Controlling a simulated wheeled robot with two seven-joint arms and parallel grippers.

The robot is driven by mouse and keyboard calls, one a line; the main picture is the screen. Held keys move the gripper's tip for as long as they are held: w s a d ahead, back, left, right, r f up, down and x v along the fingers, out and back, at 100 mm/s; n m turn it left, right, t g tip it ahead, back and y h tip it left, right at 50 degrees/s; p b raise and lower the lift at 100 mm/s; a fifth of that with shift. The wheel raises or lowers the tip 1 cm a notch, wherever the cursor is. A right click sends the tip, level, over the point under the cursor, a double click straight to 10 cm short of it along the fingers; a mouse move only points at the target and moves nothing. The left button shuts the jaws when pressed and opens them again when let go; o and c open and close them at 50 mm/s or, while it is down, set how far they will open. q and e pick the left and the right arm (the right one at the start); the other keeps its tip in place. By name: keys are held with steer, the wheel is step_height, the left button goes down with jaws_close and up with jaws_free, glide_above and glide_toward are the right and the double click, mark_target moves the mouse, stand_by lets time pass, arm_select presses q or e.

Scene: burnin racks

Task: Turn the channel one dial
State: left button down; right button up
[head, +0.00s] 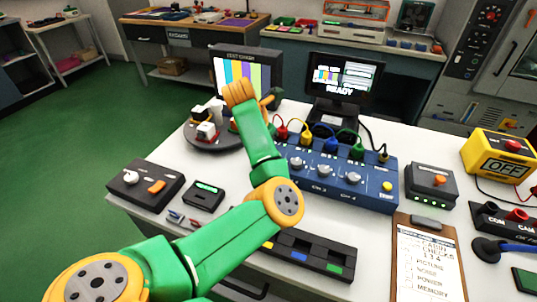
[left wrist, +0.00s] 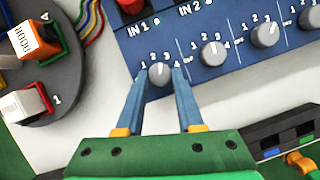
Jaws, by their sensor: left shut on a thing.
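The blue switcher box (head: 372,194) stands on the white table with colored cables plugged along its back edge. Three grey dials show on it in the head view; my left arm covers its left end. In the left wrist view, the box (left wrist: 135,40) fills the top right with a row of dials. My left gripper (left wrist: 158,76) is shut on the leftmost one, the channel one dial (left wrist: 159,72), with a blue finger on each side. The dial's white mark points up. In the head view my left fingertips are hidden behind my arm. My right gripper is not in view.
A round dark turntable (head: 206,146) with small blocks sits left of the box. Two monitors (head: 343,80) stand behind it. A clipboard (head: 427,262), a small black switch box (head: 431,184) and a yellow OFF box (head: 500,157) are on the right. A black slotted tray (head: 310,252) lies in front.

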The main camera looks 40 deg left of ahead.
arm_select(q)
steer(key=shift+a+m+h+b, duration=0.15)
steer(key=shift+m+h+b, duration=0.35)
steer(key=shift+m, duration=1)
steer(key=c, duration=0.5)
jaws_free()
steer(key=shift+c, duration=0.2)
steer(key=shift+r, duration=0.3)
steer(key=v, duration=0.6)
steer(key=shift+r, duration=0.25)
steer(key=shift+s+a, duration=0.1)
